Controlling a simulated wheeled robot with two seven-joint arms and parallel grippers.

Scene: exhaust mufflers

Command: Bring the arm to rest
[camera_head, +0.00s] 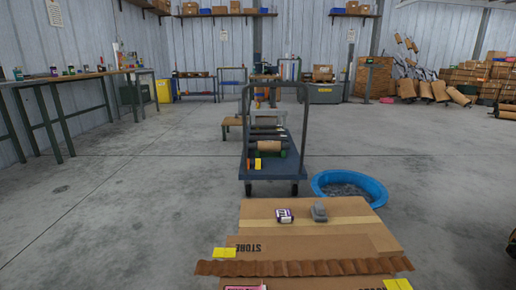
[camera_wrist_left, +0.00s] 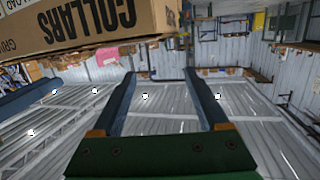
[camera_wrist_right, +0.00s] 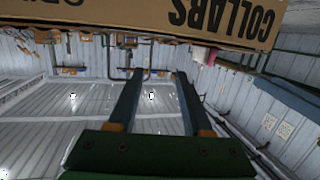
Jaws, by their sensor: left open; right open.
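Neither arm shows in the head view. In the left wrist view my left gripper (camera_wrist_left: 165,74) is open, with two dark blue fingers apart and nothing between them. In the right wrist view my right gripper (camera_wrist_right: 155,76) is also open and empty. A cardboard box marked COLLARS (camera_wrist_left: 70,28) fills the top of the left wrist view, upside down, beyond the fingertips. A box with the same lettering (camera_wrist_right: 170,15) spans the top of the right wrist view. Both grippers appear apart from the cardboard.
A cardboard box top (camera_head: 300,225) lies close in front, bearing a small labelled item (camera_head: 284,215) and a grey item (camera_head: 319,212). Behind stand a blue tub (camera_head: 375,190) and a trolley (camera_head: 268,170).

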